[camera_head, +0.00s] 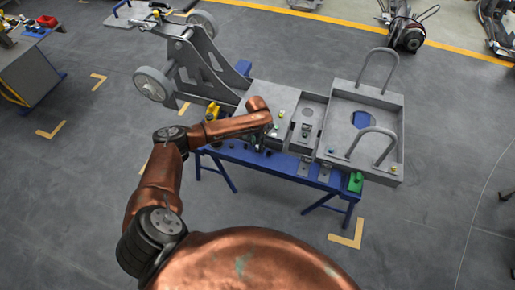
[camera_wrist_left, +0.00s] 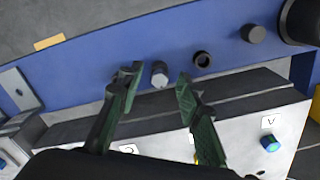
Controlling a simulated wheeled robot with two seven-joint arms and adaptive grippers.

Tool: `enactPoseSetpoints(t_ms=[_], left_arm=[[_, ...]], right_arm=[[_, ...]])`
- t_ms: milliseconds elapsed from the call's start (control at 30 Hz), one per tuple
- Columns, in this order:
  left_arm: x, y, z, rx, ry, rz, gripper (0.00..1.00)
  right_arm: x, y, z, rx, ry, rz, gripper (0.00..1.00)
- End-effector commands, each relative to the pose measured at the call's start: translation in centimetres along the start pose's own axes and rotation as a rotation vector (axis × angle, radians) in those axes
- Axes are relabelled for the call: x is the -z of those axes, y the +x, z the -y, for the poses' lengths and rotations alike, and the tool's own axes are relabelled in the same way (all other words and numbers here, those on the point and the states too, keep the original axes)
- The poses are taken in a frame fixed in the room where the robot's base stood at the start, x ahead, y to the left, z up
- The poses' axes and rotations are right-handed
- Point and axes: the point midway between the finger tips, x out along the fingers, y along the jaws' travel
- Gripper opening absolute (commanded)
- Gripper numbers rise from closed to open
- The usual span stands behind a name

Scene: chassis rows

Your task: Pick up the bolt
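A short grey bolt-like piece (camera_wrist_left: 159,74) stands on the blue bench top (camera_wrist_left: 85,88) in the left wrist view. My left gripper (camera_wrist_left: 157,86) has its two green fingers apart, one on each side of this piece, with a gap to each. The fingers hold nothing. In the head view, my left gripper (camera_head: 272,142) is over the near edge of the grey chassis (camera_head: 265,97); the bolt cannot be made out clearly there. My right gripper is not in view.
A dark hollow ring (camera_wrist_left: 202,60) and a grey cylinder (camera_wrist_left: 253,33) stand to the right of the bolt. The chassis plate (camera_wrist_left: 240,128) with a blue knob (camera_wrist_left: 270,144) lies close beside the fingers. A green block (camera_head: 355,182) sits at the bench's right end.

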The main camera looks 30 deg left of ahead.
Motion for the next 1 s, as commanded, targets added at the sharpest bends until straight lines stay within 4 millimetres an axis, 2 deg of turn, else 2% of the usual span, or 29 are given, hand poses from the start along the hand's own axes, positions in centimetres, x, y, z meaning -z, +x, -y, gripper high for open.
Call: enactPoseSetpoints(t_ms=[67,433,767,1000], left_arm=[[0.0,0.0,0.0,0.000,0.000,0.000,0.26],[0.0,0.0,0.0,0.000,0.000,0.000,0.00],[0.0,-0.1,0.0,0.000,0.000,0.000,0.00],[0.0,-2.1,0.1,0.001,-0.001,-0.002,0.00]], right_arm=[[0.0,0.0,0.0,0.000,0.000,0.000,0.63],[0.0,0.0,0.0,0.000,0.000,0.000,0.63],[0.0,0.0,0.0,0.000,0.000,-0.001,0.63],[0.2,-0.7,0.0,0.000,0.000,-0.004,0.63]])
